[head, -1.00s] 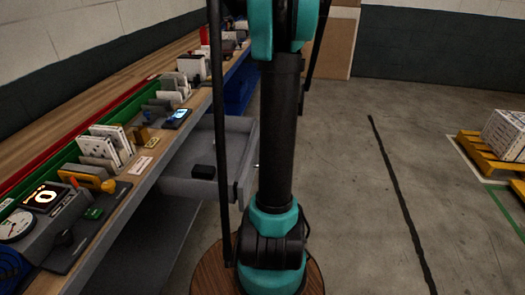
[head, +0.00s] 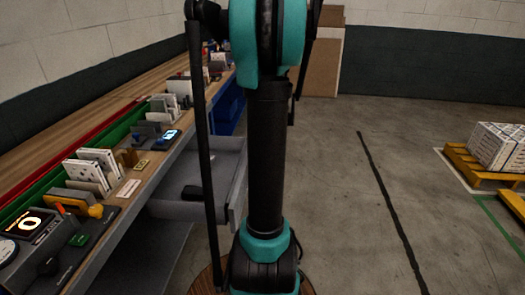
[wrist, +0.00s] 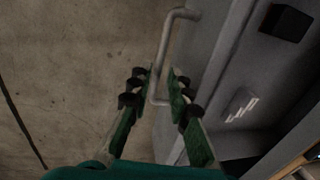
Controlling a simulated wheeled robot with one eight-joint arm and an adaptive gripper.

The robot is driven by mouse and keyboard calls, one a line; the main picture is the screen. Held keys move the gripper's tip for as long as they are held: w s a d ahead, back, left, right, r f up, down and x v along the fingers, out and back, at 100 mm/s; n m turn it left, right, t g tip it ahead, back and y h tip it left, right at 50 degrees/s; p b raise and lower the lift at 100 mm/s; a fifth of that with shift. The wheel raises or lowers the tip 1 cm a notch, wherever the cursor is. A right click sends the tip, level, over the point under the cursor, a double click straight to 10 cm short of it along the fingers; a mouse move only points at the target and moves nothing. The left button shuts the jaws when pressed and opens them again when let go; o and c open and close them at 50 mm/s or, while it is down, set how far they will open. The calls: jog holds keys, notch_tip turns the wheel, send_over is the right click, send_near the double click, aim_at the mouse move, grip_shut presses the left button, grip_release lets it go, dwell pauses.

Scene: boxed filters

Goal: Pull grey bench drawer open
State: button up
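The grey drawer (head: 180,209) stands pulled out from under the bench in the head view, left of my arm. In the wrist view its grey front (wrist: 208,65) runs along the right of the bar handle (wrist: 164,55). My gripper (wrist: 159,74) is open, with one finger on each side of the handle's near end. I see gaps between the fingers and the bar, and no firm grip. My arm hides part of the drawer front in the head view.
The workbench (head: 105,235) runs along the left wall with boxed filters (head: 92,168) and devices on it. A blue bin (head: 228,108) sits beyond the drawer. Yellow pallets (head: 480,175) with a white box stand at far right. The floor between is clear.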

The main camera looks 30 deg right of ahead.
notch_tip(320, 180, up, 9)
jog(key=d, duration=0.1)
jog(key=shift+s+d+f, duration=0.15)
jog(key=shift+s+f, duration=0.05)
jog(key=shift+s, duration=0.25)
jog(key=shift+s, duration=0.1)
